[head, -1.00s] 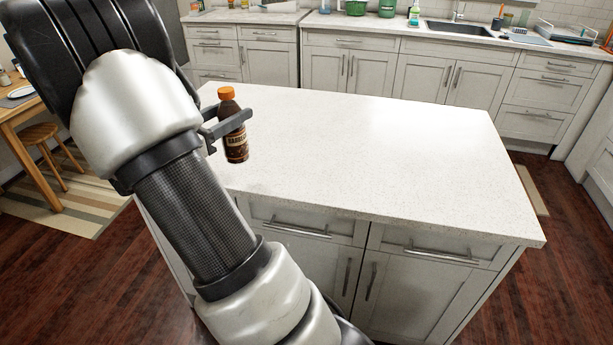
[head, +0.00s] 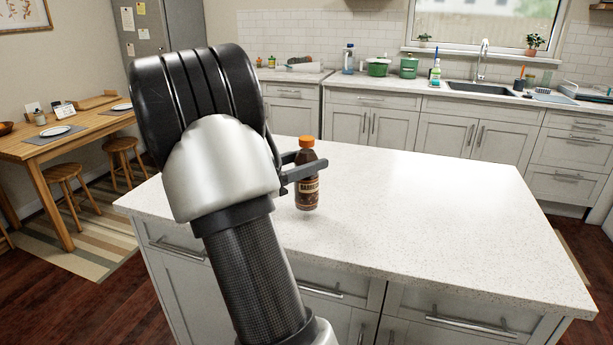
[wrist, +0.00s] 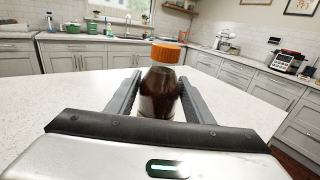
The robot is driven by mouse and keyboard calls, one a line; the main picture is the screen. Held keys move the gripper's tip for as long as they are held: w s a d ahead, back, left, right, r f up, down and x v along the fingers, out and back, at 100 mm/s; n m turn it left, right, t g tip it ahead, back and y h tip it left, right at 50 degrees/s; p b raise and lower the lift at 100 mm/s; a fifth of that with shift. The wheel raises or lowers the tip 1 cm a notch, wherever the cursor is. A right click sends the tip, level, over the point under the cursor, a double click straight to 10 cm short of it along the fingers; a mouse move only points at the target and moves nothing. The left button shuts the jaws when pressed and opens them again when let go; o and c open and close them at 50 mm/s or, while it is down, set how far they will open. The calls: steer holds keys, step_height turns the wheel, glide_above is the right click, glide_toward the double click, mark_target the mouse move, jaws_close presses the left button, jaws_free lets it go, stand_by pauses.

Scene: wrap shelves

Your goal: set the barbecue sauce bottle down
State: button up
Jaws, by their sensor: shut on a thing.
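The barbecue sauce bottle (head: 307,190) is dark brown with an orange cap and a label. It is upright over the left part of the white island countertop (head: 430,210). My gripper (head: 304,175) is shut on the bottle's upper body, with a finger on either side. In the wrist view the bottle (wrist: 160,92) stands between the two fingers of my gripper (wrist: 158,100), cap above them. The bottle's base looks at or very near the countertop; I cannot tell whether it touches. Its lower part is hidden in the wrist view.
The island top is otherwise clear, with wide free room to the right of the bottle. The back counter holds green pots (head: 377,67), a spray bottle (head: 435,75) and a sink (head: 480,88). A wooden table (head: 60,140) with stools stands at the left.

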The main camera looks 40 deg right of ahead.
steer(key=shift+f, duration=1.3)
steer(key=shift+f+b, duration=0.15)
steer(key=shift+b, duration=0.15)
steer(key=o, duration=1.4)
